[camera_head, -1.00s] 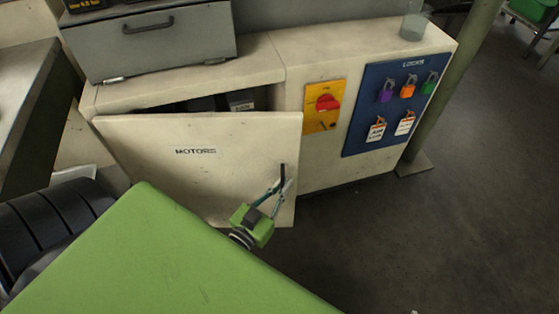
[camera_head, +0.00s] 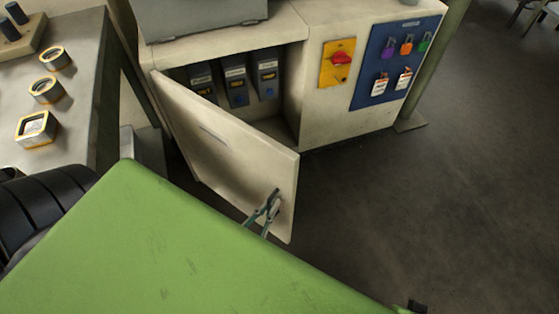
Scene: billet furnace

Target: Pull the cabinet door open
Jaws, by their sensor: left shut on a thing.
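The cream cabinet door (camera_head: 225,150) stands well open, swung out from the cabinet (camera_head: 345,110) and hinged at its left. Its dark label shows only at a steep angle. My left gripper (camera_head: 273,202) is at the door's free edge, low on the right, with its fingers shut on the door handle. The handle itself is mostly hidden by the fingers. Most of the left arm is hidden behind a green surface in front. Inside the cabinet several grey boxes (camera_head: 236,82) stand in a row.
A yellow plate with a red switch (camera_head: 337,62) and a blue lock board (camera_head: 394,62) are on the cabinet front. A green post (camera_head: 437,55) stands at its right end. A grey bench (camera_head: 75,75) is at the left. The floor (camera_head: 440,180) at right is clear.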

